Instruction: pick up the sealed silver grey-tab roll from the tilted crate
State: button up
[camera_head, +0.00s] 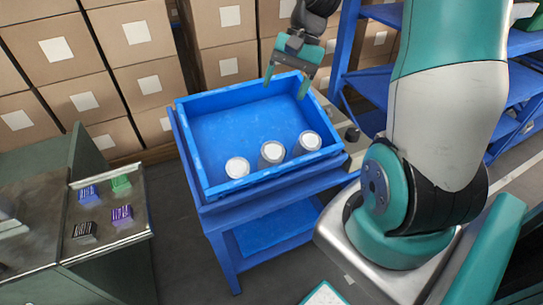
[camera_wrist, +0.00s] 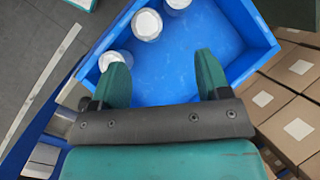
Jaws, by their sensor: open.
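The tilted blue crate (camera_head: 222,128) rests on a blue stand in the head view. Three silver-white rolls stand along its near wall: a left roll (camera_head: 237,168), a middle roll (camera_head: 271,153) and a right roll (camera_head: 307,143). I cannot make out tab colours or seals on them. My gripper (camera_head: 285,88) is open and empty above the crate's far right part. In the wrist view my gripper (camera_wrist: 163,75) has its fingers apart over the crate floor, with one roll (camera_wrist: 146,25) ahead and another (camera_wrist: 109,61) near the left finger. The third is partly cut off at the top edge.
Stacked cardboard boxes (camera_head: 136,32) stand behind the crate. A blue shelf rack (camera_head: 343,50) is at the right. A metal bench (camera_head: 105,205) at the left holds small coloured blocks. The crate's far floor is bare.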

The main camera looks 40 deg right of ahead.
jog(key=d+f+m, duration=0.3)
jog(key=d, duration=0.2)
send_near(275, 148)
jog(key=x, duration=0.3)
jog(key=shift+p+x, duration=0.35)
jog(key=shift+x, duration=2.85)
jog(key=shift+r, duration=0.1)
jog(key=c, duration=1.1)
